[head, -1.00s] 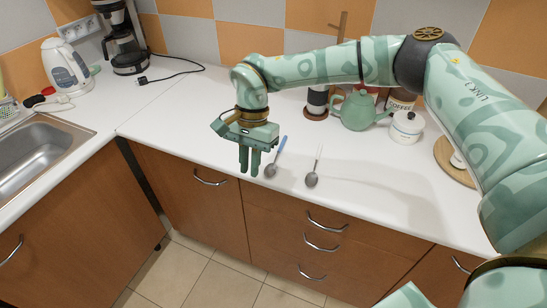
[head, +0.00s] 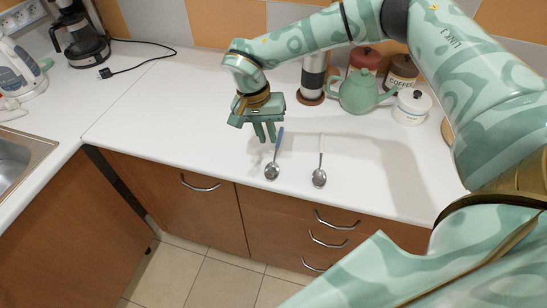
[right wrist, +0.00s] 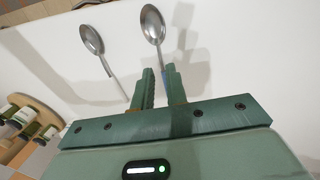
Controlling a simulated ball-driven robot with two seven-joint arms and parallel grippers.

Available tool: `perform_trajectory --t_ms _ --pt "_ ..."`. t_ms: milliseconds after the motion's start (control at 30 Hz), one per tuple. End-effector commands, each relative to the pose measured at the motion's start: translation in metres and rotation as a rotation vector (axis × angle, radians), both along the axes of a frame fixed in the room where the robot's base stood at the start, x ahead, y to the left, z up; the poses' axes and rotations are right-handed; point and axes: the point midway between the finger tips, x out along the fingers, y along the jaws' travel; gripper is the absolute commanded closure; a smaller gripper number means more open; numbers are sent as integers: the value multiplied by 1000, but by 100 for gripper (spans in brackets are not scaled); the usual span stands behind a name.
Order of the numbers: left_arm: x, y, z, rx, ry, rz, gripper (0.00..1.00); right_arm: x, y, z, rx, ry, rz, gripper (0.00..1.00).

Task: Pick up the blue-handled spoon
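The blue-handled spoon (head: 279,146) lies on the white counter with its metal bowl toward the front edge. In the right wrist view its bowl (right wrist: 152,24) is at the top, and its handle runs down toward the gap between my fingers. My right gripper (head: 265,139) points down just left of the blue handle in the head view. Its fingers (right wrist: 161,72) are apart with a narrow gap, and a bit of blue shows between them. Whether they touch the handle is hard to tell. My left gripper is not in view.
A second spoon (head: 319,178) with a pale handle lies to the right. Behind stand a green teapot (head: 358,92), a white lidded jar (head: 411,107), a coffee canister (head: 401,72) and a dark-topped cylinder (head: 312,78).

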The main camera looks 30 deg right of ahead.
Motion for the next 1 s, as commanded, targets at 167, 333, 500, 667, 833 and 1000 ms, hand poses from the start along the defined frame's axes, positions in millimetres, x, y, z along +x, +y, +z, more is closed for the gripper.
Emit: perform_trajectory --t_ms 167,333,500,667,833,1000 --pt "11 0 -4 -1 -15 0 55 -2 -3 -17 1 -1 -1 86" --pt "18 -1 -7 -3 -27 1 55 -3 -6 -31 0 0 -2 86" --pt "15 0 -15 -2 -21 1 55 -6 -13 -60 0 3 -1 86" --pt "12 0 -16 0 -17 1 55 -7 -15 -69 0 -2 -2 86" --pt "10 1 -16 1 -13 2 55 -7 -15 -68 0 -2 -1 97" --pt "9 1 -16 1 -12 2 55 -7 -14 -68 1 -1 -1 100"
